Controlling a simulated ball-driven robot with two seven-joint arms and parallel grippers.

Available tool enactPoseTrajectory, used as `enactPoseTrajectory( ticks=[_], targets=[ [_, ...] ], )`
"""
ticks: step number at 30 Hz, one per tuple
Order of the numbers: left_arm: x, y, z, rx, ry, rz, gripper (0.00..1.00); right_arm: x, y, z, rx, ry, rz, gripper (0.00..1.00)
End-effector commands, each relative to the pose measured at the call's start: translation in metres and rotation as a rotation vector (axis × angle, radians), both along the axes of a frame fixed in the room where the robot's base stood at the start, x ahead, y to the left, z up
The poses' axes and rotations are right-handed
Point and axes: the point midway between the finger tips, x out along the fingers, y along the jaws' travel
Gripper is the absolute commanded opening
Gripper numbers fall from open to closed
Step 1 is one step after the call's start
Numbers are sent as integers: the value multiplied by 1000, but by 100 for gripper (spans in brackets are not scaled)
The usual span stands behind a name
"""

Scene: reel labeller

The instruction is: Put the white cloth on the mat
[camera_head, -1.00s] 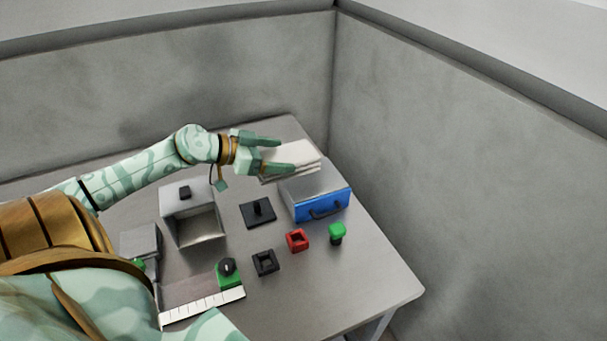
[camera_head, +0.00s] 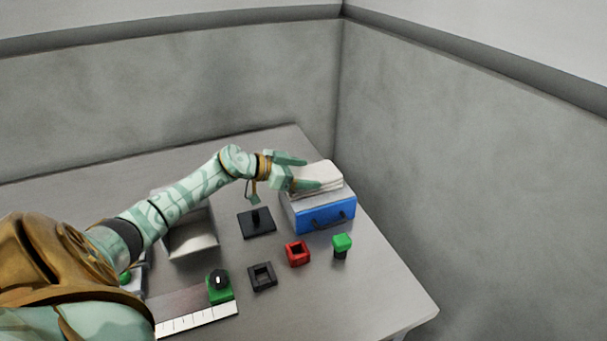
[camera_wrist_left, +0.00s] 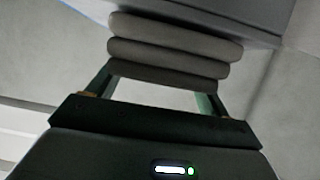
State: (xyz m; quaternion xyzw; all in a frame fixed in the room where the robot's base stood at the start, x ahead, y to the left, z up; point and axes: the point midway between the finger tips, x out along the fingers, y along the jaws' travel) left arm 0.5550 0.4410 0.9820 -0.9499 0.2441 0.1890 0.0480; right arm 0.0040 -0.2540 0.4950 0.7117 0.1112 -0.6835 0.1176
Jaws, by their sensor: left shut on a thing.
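The white cloth (camera_head: 325,170) is a thick folded stack. My left gripper (camera_head: 312,172) is shut on it, with a finger on either side. In the left wrist view the cloth (camera_wrist_left: 170,48) shows several rounded layers between the fingers (camera_wrist_left: 158,88). The cloth is over the top of the grey box with a blue drawer front (camera_head: 325,214); I cannot tell whether it touches. I cannot make out for certain which thing is the mat. My right gripper is not in view.
On the table (camera_head: 380,290) stand a black post on a plate (camera_head: 257,222), a red square ring (camera_head: 297,253), a black square ring (camera_head: 262,277), a green-topped peg (camera_head: 341,245) and a green block with a black knob (camera_head: 220,288). My arm partly hides an open grey bin (camera_head: 196,240).

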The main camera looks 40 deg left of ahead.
Motion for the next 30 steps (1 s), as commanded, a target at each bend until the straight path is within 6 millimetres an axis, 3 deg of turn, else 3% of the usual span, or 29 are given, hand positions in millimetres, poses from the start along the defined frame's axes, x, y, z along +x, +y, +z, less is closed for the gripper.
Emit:
enactPoseTrajectory(
  ticks=[6, 7, 9, 16, 21, 24, 30],
  targets=[
    [0, 0, -2, -1, 0, 0, 56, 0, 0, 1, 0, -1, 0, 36],
    [0, 0, -2, 0, 0, 1, 85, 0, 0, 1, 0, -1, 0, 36],
    [0, 0, -2, 0, 0, 0, 100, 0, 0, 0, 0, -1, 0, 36],
    [0, 0, -3, 0, 0, 0, 100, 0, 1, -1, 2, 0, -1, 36],
    [-1, 1, -11, 4, 3, -1, 100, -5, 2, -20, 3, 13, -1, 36],
    [-22, 12, 9, 5, 3, 1, 100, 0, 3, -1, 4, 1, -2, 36],
    [-50, 31, 22, 3, 2, 1, 100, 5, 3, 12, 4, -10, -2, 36]
  ],
)
